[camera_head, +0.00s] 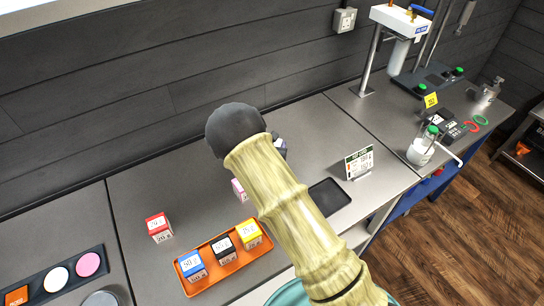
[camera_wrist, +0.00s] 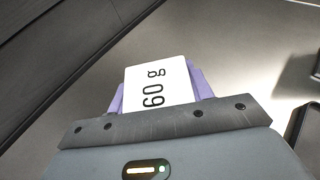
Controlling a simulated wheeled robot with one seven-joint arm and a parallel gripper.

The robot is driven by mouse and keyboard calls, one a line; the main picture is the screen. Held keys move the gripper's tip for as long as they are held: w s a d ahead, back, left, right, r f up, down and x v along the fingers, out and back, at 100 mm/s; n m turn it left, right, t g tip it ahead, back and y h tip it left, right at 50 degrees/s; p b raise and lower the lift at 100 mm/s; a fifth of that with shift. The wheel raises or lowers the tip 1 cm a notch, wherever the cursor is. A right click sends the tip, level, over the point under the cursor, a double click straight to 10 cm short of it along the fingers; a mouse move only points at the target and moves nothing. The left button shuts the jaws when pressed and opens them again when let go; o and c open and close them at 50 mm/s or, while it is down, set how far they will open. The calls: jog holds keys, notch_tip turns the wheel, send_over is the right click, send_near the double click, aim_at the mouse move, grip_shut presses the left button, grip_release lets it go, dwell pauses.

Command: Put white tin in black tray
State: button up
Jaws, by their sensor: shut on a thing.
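In the head view my arm hides most of the gripper and the tin; only a small part of my gripper (camera_head: 280,147) shows past the arm. The black tray (camera_head: 328,197) lies flat on the grey counter, right of my arm and in front of the sign card. It looks empty.
An orange tray (camera_head: 208,281) holds blue, black and yellow boxes. A red box (camera_head: 159,227) and a pink box (camera_head: 239,190) stand near it. A sign card (camera_head: 359,163) stands just behind the black tray. A bottle (camera_head: 421,147) is farther right.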

jog(key=shift+f, duration=0.6)
jog(key=shift+f+p, duration=0.7)
jog(key=shift+f, duration=1.25)
jog(key=shift+d+f, duration=0.1)
jog(key=shift+f, duration=0.05)
jog(key=shift+f, duration=0.15)
jog(key=o, duration=1)
jog(key=shift+o, duration=0.2)
